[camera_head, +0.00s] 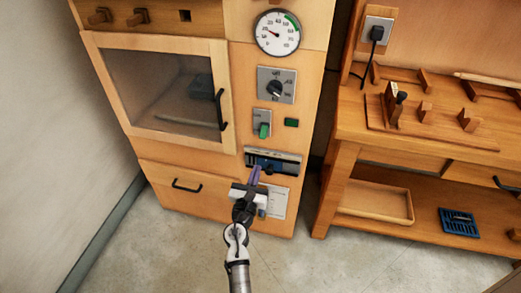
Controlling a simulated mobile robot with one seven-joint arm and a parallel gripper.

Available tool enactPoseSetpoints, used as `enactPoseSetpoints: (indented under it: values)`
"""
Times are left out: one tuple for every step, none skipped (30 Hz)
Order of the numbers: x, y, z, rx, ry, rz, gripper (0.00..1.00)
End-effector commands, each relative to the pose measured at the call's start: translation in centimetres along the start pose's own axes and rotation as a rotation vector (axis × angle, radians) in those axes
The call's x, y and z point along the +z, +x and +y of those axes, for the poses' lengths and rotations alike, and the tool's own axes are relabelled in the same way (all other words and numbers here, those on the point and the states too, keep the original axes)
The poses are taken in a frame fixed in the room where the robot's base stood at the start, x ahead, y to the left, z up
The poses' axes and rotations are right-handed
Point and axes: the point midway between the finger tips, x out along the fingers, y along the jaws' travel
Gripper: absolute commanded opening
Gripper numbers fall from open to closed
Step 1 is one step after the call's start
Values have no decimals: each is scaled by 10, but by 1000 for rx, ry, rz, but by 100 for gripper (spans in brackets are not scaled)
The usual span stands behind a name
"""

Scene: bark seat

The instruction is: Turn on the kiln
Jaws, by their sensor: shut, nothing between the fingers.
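The kiln (160,140) is a tall wooden cabinet with a dark window door at its left. Down its right panel sit a round gauge (277,32), a dial knob (276,86) on a grey plate, and a green switch (264,130) that sticks out and points downward. A small dark green indicator (291,122) is right of the switch. Below is a dark slotted panel (272,163) with a blue part in it. My gripper (254,174) is shut and empty, with its purple fingertips in front of the slotted panel, below the switch. Whether they touch the panel I cannot tell.
A wooden workbench (345,125) stands to the right, with tools on top and a wooden tray and a blue grate (459,223) on its lower shelf. A power outlet (377,30) with a black plug is above it. A wall is at left; the floor in front is clear.

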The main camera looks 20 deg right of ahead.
Motion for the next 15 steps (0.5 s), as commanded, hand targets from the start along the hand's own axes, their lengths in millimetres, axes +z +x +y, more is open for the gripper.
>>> enactPoseSetpoints:
  values:
    - [1,3,0,-1,1,0,0]
    - [1,6,0,-2,1,-1,0]
    - [2,10,0,-2,2,-2,0]
    - [2,14,0,-3,2,-2,0]
    - [2,19,0,-3,2,-1,0]
    - [3,26,0,-2,3,-3,0]
    - [3,31,0,-2,3,-2,0]
    - [3,37,0,-2,3,-3,0]
    - [3,45,0,-2,3,-2,0]
    - [3,51,0,-2,4,-3,0]
    - [2,57,0,-2,4,-2,0]
    - [3,65,0,-3,4,-3,0]
    - [2,71,0,-3,4,-2,0]
    - [3,77,0,-2,5,-2,0]
    - [2,85,0,-2,5,-2,0]
